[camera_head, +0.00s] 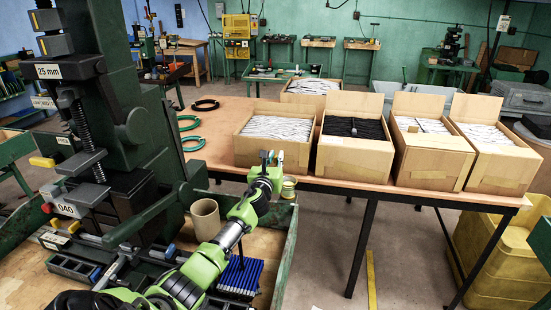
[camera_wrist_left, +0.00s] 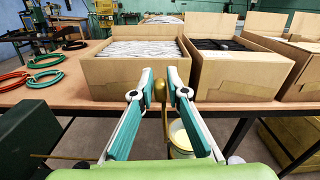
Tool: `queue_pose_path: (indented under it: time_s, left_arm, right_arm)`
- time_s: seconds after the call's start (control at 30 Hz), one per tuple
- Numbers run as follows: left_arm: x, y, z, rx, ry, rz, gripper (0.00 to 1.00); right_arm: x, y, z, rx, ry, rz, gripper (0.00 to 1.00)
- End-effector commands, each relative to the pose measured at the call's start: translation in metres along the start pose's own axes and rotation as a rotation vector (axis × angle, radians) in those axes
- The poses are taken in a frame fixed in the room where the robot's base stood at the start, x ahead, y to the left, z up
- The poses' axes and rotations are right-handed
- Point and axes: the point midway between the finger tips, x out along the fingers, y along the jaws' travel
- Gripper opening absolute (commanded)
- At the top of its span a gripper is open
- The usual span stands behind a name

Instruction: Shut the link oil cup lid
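My left gripper (camera_head: 272,158) reaches forward over the far side of the press's wooden bench in the head view. In the left wrist view its two teal fingers (camera_wrist_left: 159,82) stand a little apart at the tips. A small brass part (camera_wrist_left: 159,91), which may be the link oil cup lid, shows between the tips with a thin stem below it. I cannot tell whether the fingers touch it. A round pot with a pale yellow inside (camera_wrist_left: 181,136) shows behind the stem. The oil cup itself cannot be made out in the head view. My right gripper is not in view.
The dark green kick press (camera_head: 130,120) stands at left. A brown cylinder (camera_head: 205,219) and blue pieces (camera_head: 240,276) are on its bench. Beyond is a table (camera_head: 215,150) with several open cartons (camera_head: 262,150) and green rings (camera_head: 189,122). Floor shows at right.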

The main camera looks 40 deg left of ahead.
Motion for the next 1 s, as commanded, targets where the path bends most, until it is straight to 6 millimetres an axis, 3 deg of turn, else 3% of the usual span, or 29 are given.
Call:
queue_pose_path:
  time_s: [0.47, 1.0]
  left_arm:
    - [0.0, -0.005, 0.001, 0.053, 0.0, -0.001, 0.0]
    - [0.0, -0.036, -0.004, 0.424, 0.0, 0.0, 0.0]
  right_arm:
    - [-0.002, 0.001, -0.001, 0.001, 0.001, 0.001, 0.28]
    - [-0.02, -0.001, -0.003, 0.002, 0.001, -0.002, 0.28]
